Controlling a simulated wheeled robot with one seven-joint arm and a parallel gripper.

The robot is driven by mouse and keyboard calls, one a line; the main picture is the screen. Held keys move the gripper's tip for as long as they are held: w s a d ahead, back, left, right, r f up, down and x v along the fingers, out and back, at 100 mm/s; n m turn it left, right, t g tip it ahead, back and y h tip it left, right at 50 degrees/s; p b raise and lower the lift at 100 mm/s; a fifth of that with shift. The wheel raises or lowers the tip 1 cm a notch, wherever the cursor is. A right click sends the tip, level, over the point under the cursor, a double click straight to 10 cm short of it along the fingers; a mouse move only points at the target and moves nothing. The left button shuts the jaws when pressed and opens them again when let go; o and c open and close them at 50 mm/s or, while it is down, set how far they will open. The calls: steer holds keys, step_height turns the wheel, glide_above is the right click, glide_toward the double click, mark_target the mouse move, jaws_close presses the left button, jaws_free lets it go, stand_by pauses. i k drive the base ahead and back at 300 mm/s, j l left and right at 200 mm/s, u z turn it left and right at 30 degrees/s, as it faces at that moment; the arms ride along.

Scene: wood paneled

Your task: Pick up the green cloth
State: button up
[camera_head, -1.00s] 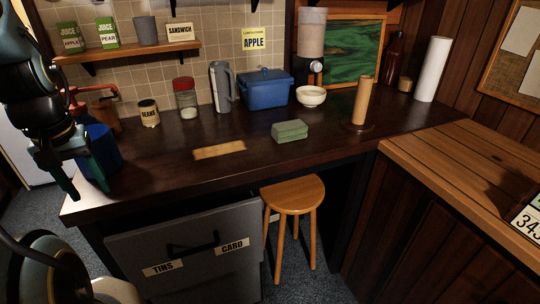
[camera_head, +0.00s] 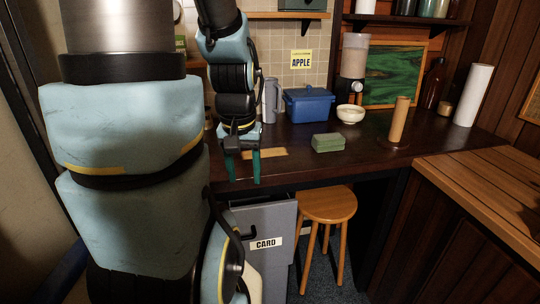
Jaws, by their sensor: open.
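The green cloth (camera_head: 328,142) is a folded, block-like bundle lying on the dark wooden counter (camera_head: 290,170), right of the middle of the picture. My gripper (camera_head: 243,182) hangs with its fingers down in front of the counter's front edge, left of the cloth and apart from it. Its two dark green fingers are spread, with nothing between them. Nothing covers the cloth.
A blue box (camera_head: 309,106) and a white bowl (camera_head: 350,114) stand behind the cloth. A brown upright roll (camera_head: 399,120) stands to its right. The counter around the cloth is clear.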

mark_target(330, 142)
steer(key=l+u, duration=0.3)
steer(key=l, duration=0.15)
steer(key=l+u, duration=0.35)
steer(key=k+l+u, duration=0.15)
steer(key=l+u, duration=0.15)
steer(key=l, duration=0.25)
steer(key=k+l+u, duration=0.15)
steer(key=l+u, duration=0.2)
